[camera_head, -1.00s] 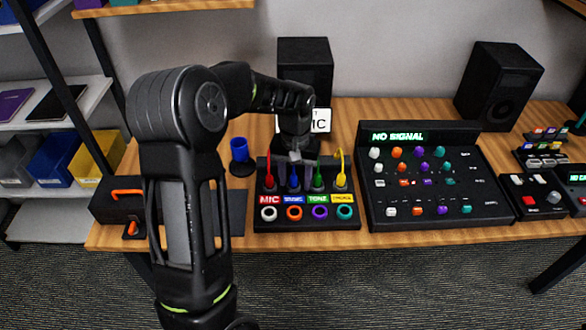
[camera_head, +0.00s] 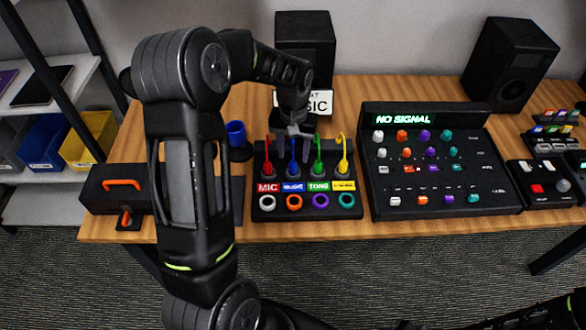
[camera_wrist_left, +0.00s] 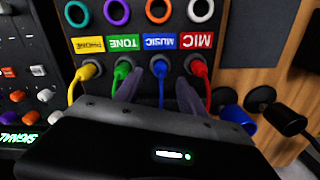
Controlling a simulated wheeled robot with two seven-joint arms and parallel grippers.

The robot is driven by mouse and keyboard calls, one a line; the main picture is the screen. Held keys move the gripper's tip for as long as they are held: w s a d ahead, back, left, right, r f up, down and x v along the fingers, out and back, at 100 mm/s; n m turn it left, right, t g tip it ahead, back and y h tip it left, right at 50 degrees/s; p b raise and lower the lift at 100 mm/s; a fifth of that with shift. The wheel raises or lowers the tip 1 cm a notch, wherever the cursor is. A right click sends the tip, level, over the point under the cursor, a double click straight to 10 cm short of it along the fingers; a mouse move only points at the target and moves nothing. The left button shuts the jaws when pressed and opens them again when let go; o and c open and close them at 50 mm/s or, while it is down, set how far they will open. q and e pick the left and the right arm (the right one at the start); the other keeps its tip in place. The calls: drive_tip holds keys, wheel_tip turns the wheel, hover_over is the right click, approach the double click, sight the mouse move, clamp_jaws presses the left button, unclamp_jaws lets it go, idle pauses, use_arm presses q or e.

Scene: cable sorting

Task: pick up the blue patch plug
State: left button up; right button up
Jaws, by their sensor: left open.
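The blue patch plug (camera_head: 293,169) stands in the black patch box (camera_head: 264,213) above the MUSIC label, between the red plug (camera_head: 269,168) and the green plug (camera_head: 317,168). In the left wrist view the blue plug (camera_wrist_left: 160,68) sits between my two spread fingers. My left gripper (camera_head: 294,152) is open, pointing down over the box. In the left wrist view my left gripper (camera_wrist_left: 158,84) has one finger near the green plug (camera_wrist_left: 122,70) and the other near the red plug (camera_wrist_left: 197,67). I cannot tell whether either finger touches a plug. My right gripper is out of view.
The yellow plug (camera_head: 342,167) stands at the right end of the row. Colored ring sockets line the box front. A mixer panel (camera_head: 374,212) reading NO SIGNAL is on the right. A blue cup-like object (camera_head: 236,133) and black toolbox (camera_head: 100,198) are on the left.

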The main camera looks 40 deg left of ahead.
sight(293, 163)
use_arm(q)
drive_tip(key=shift+f, duration=0.2)
wheel_tip(293, 163, down, 5)
drive_tip(key=shift+p, duration=0.75)
drive_tip(key=shift+c, duration=0.5)
clamp_jaws()
